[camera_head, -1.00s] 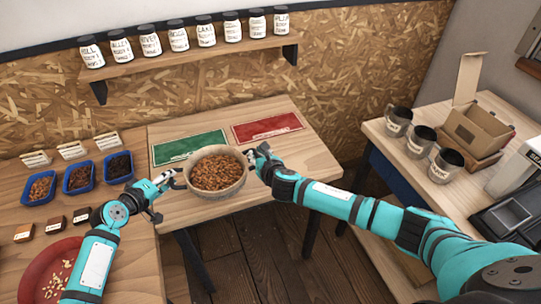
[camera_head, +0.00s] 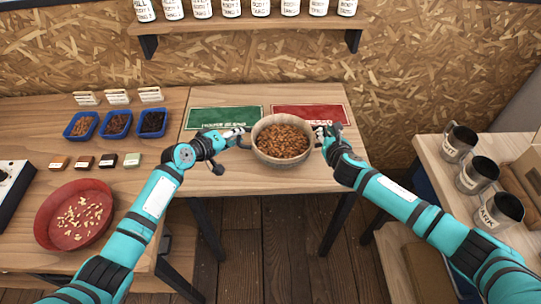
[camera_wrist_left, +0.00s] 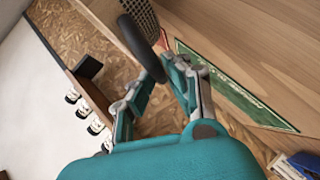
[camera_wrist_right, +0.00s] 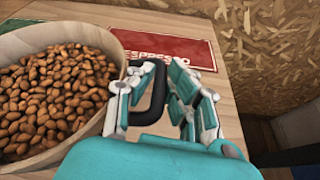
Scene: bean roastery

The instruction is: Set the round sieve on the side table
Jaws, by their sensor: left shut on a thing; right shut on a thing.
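The round sieve (camera_head: 256,146), a pale round rim full of brown beans (camera_head: 283,140), is level between my two grippers. It is over the front part of the wooden table with the mats (camera_head: 225,182); I cannot tell whether it touches the top. My left gripper (camera_head: 240,134) is shut on its left dark handle (camera_wrist_left: 143,48); the sieve's mesh (camera_wrist_left: 140,14) shows behind it. My right gripper (camera_head: 322,134) is shut on the right handle (camera_wrist_right: 157,98). The beans fill the left of the right wrist view (camera_wrist_right: 55,95).
A green mat (camera_head: 225,117) and a red mat (camera_head: 309,114) lie behind the sieve. At left are blue trays (camera_head: 117,123) and a red plate (camera_head: 58,229). At right, another table (camera_head: 436,172) holds mugs (camera_head: 478,174). A jar shelf (camera_head: 250,22) hangs above.

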